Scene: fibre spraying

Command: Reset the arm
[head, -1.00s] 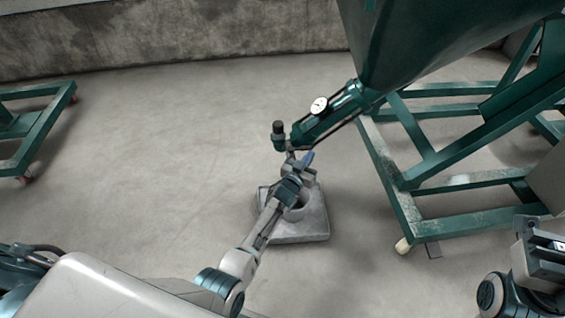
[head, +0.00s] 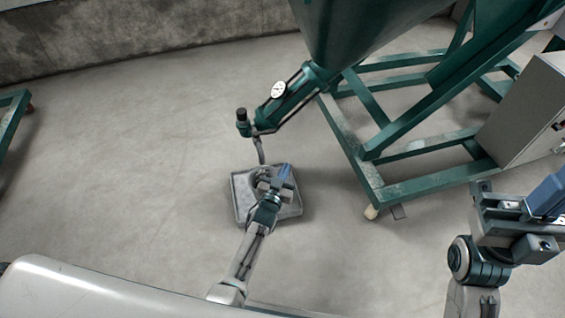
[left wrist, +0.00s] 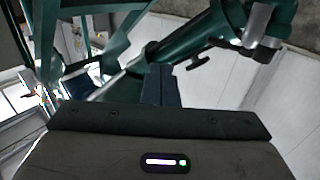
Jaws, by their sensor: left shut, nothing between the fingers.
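My left gripper (head: 284,172) is shut and empty, its blue fingers above the grey square tray (head: 240,195) on the floor, just right of and below the spray outlet pipe. In the left wrist view its fingers (left wrist: 160,84) are pressed together, with the green machine pipe behind them. My right gripper (head: 548,198) is at the right edge of the head view, with blue fingers partly cut off; I cannot tell whether it is open. The green hopper (head: 365,30) feeds a green pipe (head: 299,90) with a round white gauge (head: 278,90).
A green wheeled frame (head: 372,180) carries the hopper, with a grey cabinet (head: 525,110) at its right. Part of another green frame (head: 12,118) shows at the left edge. A concrete wall (head: 150,40) stands behind. The floor between is clear.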

